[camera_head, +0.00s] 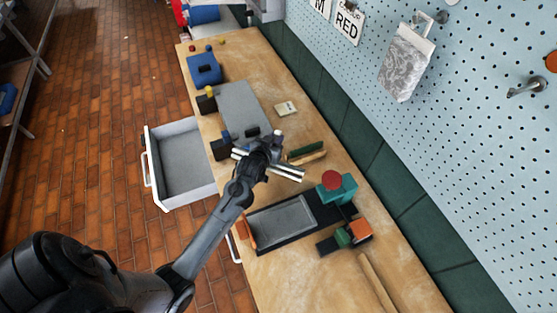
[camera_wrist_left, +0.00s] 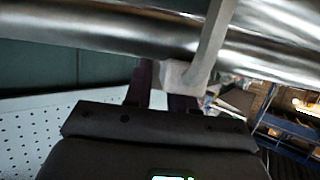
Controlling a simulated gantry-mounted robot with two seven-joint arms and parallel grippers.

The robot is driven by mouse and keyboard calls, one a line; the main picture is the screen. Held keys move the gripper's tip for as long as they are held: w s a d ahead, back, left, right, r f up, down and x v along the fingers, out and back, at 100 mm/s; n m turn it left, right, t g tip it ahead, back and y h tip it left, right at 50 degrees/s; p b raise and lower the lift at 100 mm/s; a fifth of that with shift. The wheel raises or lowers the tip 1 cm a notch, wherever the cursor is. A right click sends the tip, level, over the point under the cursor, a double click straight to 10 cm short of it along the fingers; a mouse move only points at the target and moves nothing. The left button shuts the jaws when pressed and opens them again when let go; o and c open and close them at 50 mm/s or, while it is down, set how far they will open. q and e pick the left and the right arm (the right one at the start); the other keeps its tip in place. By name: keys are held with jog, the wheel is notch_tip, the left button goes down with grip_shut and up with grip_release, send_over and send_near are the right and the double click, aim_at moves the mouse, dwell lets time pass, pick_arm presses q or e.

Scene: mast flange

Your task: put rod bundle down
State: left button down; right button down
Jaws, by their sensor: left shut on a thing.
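The rod bundle (camera_head: 290,171) is a set of silvery metal rods, held over the workbench in the head view. In the left wrist view the shiny rods (camera_wrist_left: 90,30) cross the top of the picture, with a pale grey handle-like piece (camera_wrist_left: 212,45) in front of them. My left gripper (camera_head: 273,151) is shut on the bundle, with its dark fingers (camera_wrist_left: 163,88) at the pale piece. My arm and gripper hide part of the bundle in the head view. I cannot tell whether the rods touch anything below. My right gripper is not in view.
The wooden workbench (camera_head: 300,265) carries a black tray with a grey plate (camera_head: 281,223), a teal block with a red top (camera_head: 332,181), a green and a wooden bar (camera_head: 306,154), and a grey slab (camera_head: 240,107). An open drawer (camera_head: 183,160) sticks out left. A pegboard (camera_head: 470,110) stands right.

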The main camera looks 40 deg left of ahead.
aim_at(287, 167)
pick_arm(q)
jog(key=shift+f, duration=4.15)
jog(key=shift+f+b, duration=0.1)
jog(key=shift+b, duration=0.2)
jog(key=c, duration=0.9)
grip_release()
jog(key=shift+f, duration=0.1)
jog(key=shift+c, duration=0.2)
jog(key=shift+s+d+r, duration=0.25)
jog(key=shift+s+r, duration=0.15)
jog(key=shift+s, duration=0.15)
jog(key=shift+o, duration=1.3)
jog(key=v, duration=0.5)
jog(key=shift+s+d+p, duration=0.1)
jog(key=shift+s+p, duration=0.15)
jog(key=shift+p, duration=0.05)
jog(key=o, duration=0.4)
jog(key=shift+s+d+r, duration=0.1)
jog(key=shift+s+r, duration=0.1)
jog(key=shift+s, duration=0.1)
